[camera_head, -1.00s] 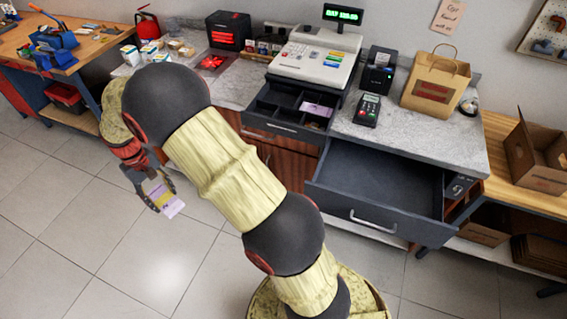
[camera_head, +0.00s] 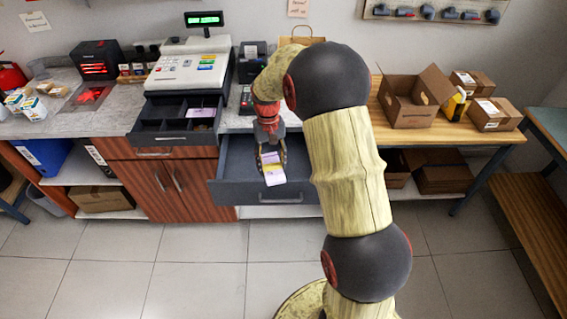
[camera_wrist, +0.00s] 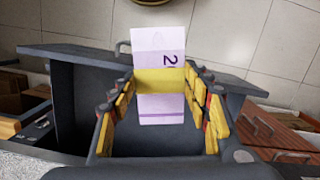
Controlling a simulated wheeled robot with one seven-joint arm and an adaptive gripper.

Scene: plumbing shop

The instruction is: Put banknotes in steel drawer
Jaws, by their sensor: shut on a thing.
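My gripper (camera_head: 271,158) is shut on a stack of banknotes (camera_head: 272,172), white and purple with a yellow band. In the wrist view the banknotes (camera_wrist: 160,50) sit between the yellow-padded fingers (camera_wrist: 162,85), and their far end reaches past the drawer's front panel. The steel drawer (camera_head: 228,192) is dark grey and pulled open under the counter. The gripper and notes are over it in both views; the exact height above it is unclear. The drawer's visible interior (camera_wrist: 75,95) looks empty. My arm hides its right part in the head view.
The register's cash tray (camera_head: 150,138) stands open to the left, with a purple note (camera_head: 201,112) in it. The card terminal (camera_head: 246,100) is on the counter behind my gripper. An open cardboard box (camera_head: 410,115) stands on the wooden bench to the right.

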